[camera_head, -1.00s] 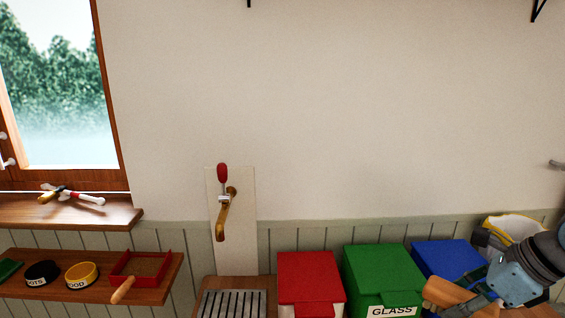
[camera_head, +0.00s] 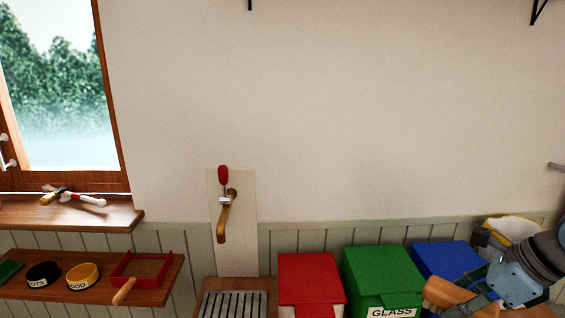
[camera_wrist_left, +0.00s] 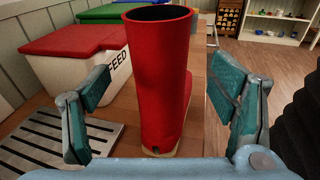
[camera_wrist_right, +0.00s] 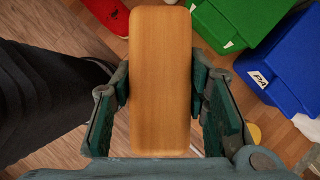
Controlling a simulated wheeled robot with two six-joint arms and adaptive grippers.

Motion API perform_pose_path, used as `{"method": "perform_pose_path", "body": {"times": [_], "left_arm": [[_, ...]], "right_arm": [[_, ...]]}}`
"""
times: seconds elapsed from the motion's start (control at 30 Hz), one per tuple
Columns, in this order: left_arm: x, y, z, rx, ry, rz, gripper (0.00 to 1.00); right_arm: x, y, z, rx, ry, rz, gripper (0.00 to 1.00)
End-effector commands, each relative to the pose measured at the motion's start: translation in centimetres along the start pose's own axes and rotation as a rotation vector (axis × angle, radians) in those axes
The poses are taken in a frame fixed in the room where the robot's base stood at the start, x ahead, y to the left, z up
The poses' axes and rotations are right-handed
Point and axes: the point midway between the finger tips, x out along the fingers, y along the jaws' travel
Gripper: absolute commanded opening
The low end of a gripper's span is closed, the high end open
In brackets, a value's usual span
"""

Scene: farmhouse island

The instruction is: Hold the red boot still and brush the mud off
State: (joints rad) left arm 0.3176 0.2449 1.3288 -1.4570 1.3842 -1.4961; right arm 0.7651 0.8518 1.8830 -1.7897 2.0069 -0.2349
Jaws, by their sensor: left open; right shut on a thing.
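The red boot (camera_wrist_left: 160,75) stands upright in the left wrist view, its open top toward me and a pale sole edge at the bottom. My left gripper (camera_wrist_left: 158,88) is open, one finger on each side of the boot, with gaps showing. No mud is clear on the side I see. My right gripper (camera_wrist_right: 160,88) is shut on the wooden back of the brush (camera_wrist_right: 160,60). The brush's bristles are hidden beneath it. In the head view the brush (camera_head: 447,295) shows at lower right; the boot and left gripper are out of that view.
Red (camera_head: 310,275), green (camera_head: 380,270) and blue (camera_head: 445,260) bins stand along the wall. A slatted metal grate (camera_head: 233,304) lies left of them. A brass-coloured lever (camera_head: 223,220) is on the wall.

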Motion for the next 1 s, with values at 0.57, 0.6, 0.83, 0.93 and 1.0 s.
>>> {"method": "perform_pose_path", "body": {"times": [0.57,0.6,0.83,0.93,1.0], "left_arm": [[6.5,0.1,0.0,-0.003,-0.001,0.002,0.78],[6.5,0.1,0.0,-0.003,-0.001,0.002,0.78],[6.5,0.1,0.0,-0.003,-0.001,0.002,0.53],[6.5,0.1,0.0,-0.004,-0.001,0.002,0.43],[6.5,0.1,0.0,-0.003,-0.001,0.002,0.43]], "right_arm": [[1.3,0.0,-0.8,0.0,0.0,0.0,0.19],[1.3,0.0,-0.7,0.0,0.0,0.0,0.19],[1.3,0.0,-0.7,0.0,0.0,0.0,0.19],[1.3,0.0,-0.7,0.0,0.0,0.0,0.19],[1.3,0.0,-0.7,0.0,0.0,0.0,0.19]]}}
